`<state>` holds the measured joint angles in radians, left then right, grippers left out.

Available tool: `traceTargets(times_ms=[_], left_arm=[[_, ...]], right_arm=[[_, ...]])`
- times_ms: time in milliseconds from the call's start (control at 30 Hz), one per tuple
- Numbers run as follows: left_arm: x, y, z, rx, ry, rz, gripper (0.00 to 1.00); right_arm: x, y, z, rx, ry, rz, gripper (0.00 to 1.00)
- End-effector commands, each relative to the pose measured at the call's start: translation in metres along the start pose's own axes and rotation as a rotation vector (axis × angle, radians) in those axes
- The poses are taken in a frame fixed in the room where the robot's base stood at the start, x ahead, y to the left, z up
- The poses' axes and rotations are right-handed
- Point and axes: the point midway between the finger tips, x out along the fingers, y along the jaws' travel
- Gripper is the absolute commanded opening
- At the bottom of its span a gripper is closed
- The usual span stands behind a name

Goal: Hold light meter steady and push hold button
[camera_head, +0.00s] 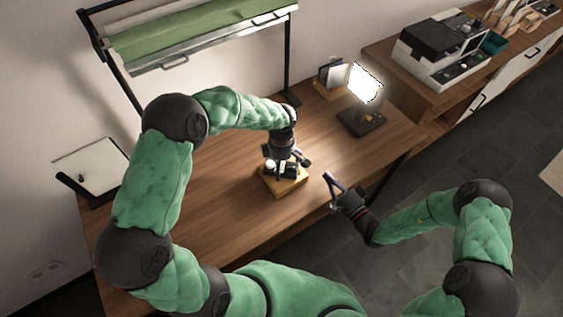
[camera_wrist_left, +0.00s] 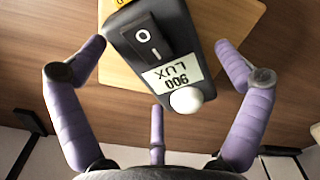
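The light meter (camera_wrist_left: 150,50) is a dark box with a black rocker switch marked O and I, a white display reading 900 LUX upside down, and a white dome. In the head view the meter (camera_head: 290,171) sits on a yellowish wooden block (camera_head: 285,186), partly hidden by my left gripper (camera_head: 286,158). My left gripper's purple fingers (camera_wrist_left: 160,60) stand open around the meter; the left one is close to its side and the right one is apart from it. Contact cannot be told. My right gripper (camera_head: 329,192) is open and empty, right of the block near the table edge.
The wooden table (camera_head: 225,205) is clear around the block. A bright lit lamp panel (camera_head: 366,83) on a dark base stands at the back right. A white panel (camera_head: 92,168) stands at the left.

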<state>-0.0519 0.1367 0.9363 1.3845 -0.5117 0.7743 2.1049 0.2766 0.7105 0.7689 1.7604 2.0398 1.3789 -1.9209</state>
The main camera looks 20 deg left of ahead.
Motion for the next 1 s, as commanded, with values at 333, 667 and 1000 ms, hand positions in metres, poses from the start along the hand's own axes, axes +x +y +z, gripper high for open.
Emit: traceTargets(times_ms=[333,667,1000], left_arm=[[-0.005,0.002,0.000,-0.001,-0.001,0.004,1.00],[-0.058,0.002,0.000,0.000,-0.001,0.007,1.00],[-0.111,0.001,0.000,-0.001,-0.001,0.003,1.00]], right_arm=[[0.000,0.000,0.000,0.000,0.000,0.000,0.00],[0.000,0.000,0.000,0.000,0.000,0.000,0.00],[0.000,0.000,0.000,0.000,0.000,0.000,0.00]])
